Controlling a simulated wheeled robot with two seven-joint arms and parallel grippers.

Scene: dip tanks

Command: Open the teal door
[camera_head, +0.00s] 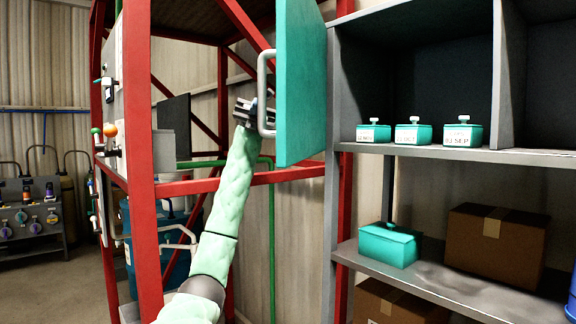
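The teal door (303,75) is in the upper middle, seen at a steep angle. It stands swung out from the red frame (138,120), with its right edge beside the grey shelving. A pale U-shaped handle (262,75) is on its left side. My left gripper (262,113), dark, is at the lower part of the handle, which crosses in front of it. Its fingers are small and partly hidden, so I cannot tell whether they are shut on the handle. My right gripper is not in view.
Grey shelving (430,151) on the right holds teal lidded boxes (391,244) and cardboard boxes (497,243). A control panel with an orange knob (110,130) is on the left of the frame. A valve bench (32,220) stands far left, with bare floor before it.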

